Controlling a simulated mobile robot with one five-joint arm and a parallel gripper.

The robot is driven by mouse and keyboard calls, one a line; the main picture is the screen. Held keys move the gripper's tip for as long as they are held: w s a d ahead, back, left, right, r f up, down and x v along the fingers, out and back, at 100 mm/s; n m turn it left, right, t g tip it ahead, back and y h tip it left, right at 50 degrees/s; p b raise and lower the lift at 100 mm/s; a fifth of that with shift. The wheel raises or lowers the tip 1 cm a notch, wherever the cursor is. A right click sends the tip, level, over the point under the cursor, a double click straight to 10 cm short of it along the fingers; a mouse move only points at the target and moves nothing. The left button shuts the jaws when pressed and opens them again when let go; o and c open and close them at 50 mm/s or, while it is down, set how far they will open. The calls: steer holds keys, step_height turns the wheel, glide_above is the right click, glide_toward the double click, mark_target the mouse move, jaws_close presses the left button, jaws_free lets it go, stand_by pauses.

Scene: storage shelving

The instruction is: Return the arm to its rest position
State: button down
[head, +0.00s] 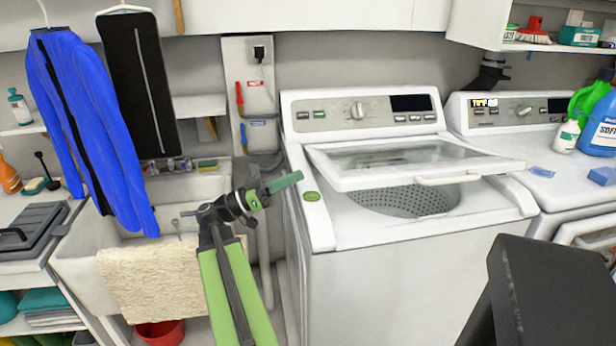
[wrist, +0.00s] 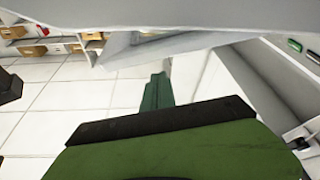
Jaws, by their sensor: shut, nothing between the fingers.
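My gripper (head: 284,182) is at the end of my green and black arm in the head view, in front of the washer's left front corner. Its teal fingers are shut with nothing between them. In the wrist view the shut fingers (wrist: 156,92) point out over a pale tiled floor. The arm is stretched forward and up from the bottom of the head view, with the wrist bent to the right.
A top-load washer (head: 400,250) with its lid (head: 415,160) partly raised stands right of the gripper. A sink (head: 90,265) with a beige towel (head: 165,275) is on the left. Blue clothing (head: 85,110) hangs above it. A second machine (head: 570,180) stands at the right.

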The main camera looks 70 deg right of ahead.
steer(key=shift+b+v, duration=0.45)
steer(key=shift+v, duration=1.85)
steer(key=shift+d, duration=0.1)
